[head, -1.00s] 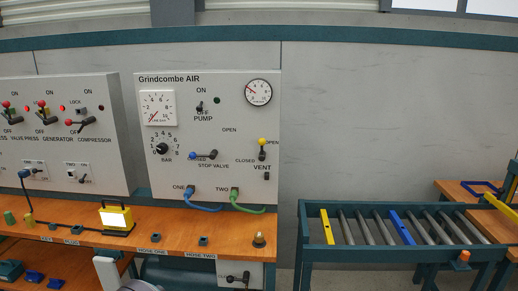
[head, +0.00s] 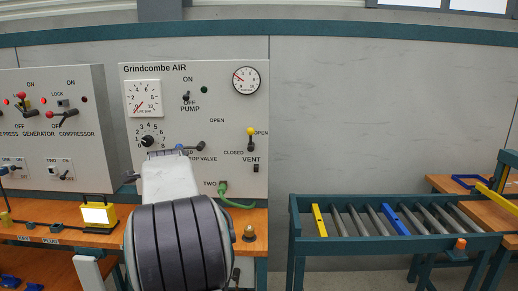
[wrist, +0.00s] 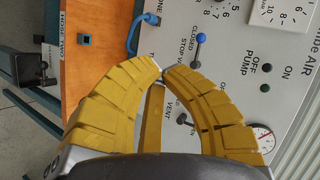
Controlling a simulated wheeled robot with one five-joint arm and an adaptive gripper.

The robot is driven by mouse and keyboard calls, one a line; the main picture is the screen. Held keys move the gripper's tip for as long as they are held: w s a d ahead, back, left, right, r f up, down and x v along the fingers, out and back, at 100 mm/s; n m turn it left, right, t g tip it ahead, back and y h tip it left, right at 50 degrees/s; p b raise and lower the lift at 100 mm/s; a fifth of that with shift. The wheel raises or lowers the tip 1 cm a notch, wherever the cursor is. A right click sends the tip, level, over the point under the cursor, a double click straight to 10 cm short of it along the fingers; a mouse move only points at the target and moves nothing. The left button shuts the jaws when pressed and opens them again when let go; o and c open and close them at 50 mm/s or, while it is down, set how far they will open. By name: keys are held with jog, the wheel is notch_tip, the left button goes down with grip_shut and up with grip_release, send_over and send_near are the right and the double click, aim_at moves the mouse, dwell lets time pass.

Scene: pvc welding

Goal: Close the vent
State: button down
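The vent lever (head: 251,143) is on the right of the Grindcombe AIR panel (head: 210,130). Its yellow knob points up, beside the OPEN label; CLOSED is printed to its left and VENT below. In the wrist view the panel appears turned sideways, with the vent lever's dark base (wrist: 183,119) between my fingers and its knob hidden behind one finger. My gripper (wrist: 161,70) has yellow fingers whose tips meet, with nothing visible between them. I cannot tell its distance from the panel. In the head view my arm hides part of the panel, and the fingers cannot be made out.
The blue-knobbed stop valve (wrist: 201,40) is near my fingertips in the wrist view. The wooden bench (head: 40,238) holds a lit work lamp (head: 99,214). A roller conveyor (head: 400,243) stands to the right.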

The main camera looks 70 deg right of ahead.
jog(key=s+d+m+g+h+b, duration=0.1)
jog(key=s+d+m, duration=0.3)
jog(key=d, duration=0.5)
jog(key=s+d+m+g+h+b, duration=0.1)
jog(key=s+d+m+h, duration=0.3)
jog(key=s+d, duration=0.4)
jog(key=s+d+m+g+h+b, duration=0.1)
jog(key=s+d+m, duration=0.4)
jog(key=d, duration=0.6)
jog(key=shift+s+d+m+h+b, duration=0.25)
jog(key=shift+s+m+h+b, duration=0.25)
jog(key=shift+h, duration=0.4)
jog(key=shift+w+d+r, duration=0.1)
jog(key=shift+w, duration=0.05)
